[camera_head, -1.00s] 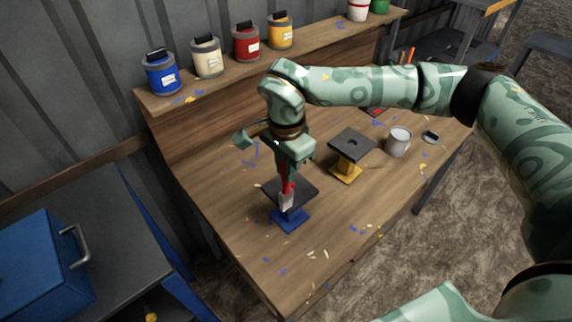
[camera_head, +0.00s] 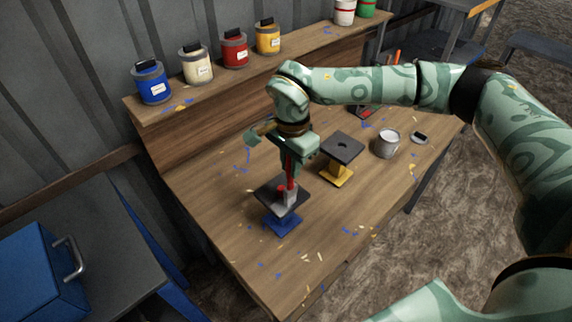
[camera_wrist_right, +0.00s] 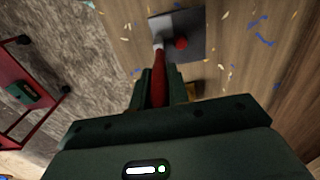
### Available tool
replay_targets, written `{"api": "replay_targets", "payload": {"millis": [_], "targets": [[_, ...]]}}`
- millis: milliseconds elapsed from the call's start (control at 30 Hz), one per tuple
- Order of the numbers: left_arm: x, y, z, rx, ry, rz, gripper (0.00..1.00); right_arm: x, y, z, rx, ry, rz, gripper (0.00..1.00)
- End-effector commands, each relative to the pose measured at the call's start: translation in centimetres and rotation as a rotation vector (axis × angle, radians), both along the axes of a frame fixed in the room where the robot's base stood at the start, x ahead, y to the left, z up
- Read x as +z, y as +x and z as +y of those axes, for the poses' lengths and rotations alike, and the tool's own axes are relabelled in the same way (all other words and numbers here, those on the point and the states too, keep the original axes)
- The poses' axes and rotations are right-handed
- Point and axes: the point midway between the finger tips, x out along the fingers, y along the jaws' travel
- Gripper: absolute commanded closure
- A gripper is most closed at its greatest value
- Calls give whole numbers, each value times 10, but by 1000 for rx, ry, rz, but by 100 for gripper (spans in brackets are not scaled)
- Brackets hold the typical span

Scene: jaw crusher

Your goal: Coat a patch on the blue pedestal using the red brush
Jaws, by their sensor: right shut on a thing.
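The blue pedestal has a blue foot (camera_head: 283,225) and a dark square top plate (camera_head: 268,195); it stands upright on the wooden table. Its plate also shows in the right wrist view (camera_wrist_right: 193,22). A round red patch (camera_wrist_right: 181,44) lies on the plate, beside the brush tip. My right gripper (camera_head: 291,165) is above the pedestal, shut on the red brush (camera_wrist_right: 159,82). The brush (camera_head: 291,186) points down with its pale head at the plate; I cannot tell whether it touches. My left gripper is not in view.
A yellow pedestal (camera_head: 341,152) with a dark top stands to the right, then a grey can (camera_head: 386,144) and a small dark-topped item (camera_head: 420,138). Paint jars line the back shelf (camera_head: 205,90). Paint flecks dot the table (camera_head: 230,215). A blue box (camera_head: 35,270) is at left.

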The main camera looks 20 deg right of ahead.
Motion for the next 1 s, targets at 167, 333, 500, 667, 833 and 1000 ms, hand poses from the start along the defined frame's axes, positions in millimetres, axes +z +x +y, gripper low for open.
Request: {"api": "replay_targets", "payload": {"millis": [167, 333, 500, 667, 833, 1000], "targets": [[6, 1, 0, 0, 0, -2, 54, 1, 5, -16, -2, -1, 0, 100], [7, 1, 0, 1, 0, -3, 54, 0, 7, -23, -1, -1, 0, 100], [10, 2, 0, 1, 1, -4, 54, 0, 10, -31, -1, 0, 0, 100], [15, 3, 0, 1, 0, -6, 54, 0, 15, -45, -3, -1, 1, 100], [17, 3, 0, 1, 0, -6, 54, -1, 17, -53, 1, 0, 0, 100], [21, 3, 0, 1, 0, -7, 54, -1, 15, -46, 2, 0, 1, 100]]}}
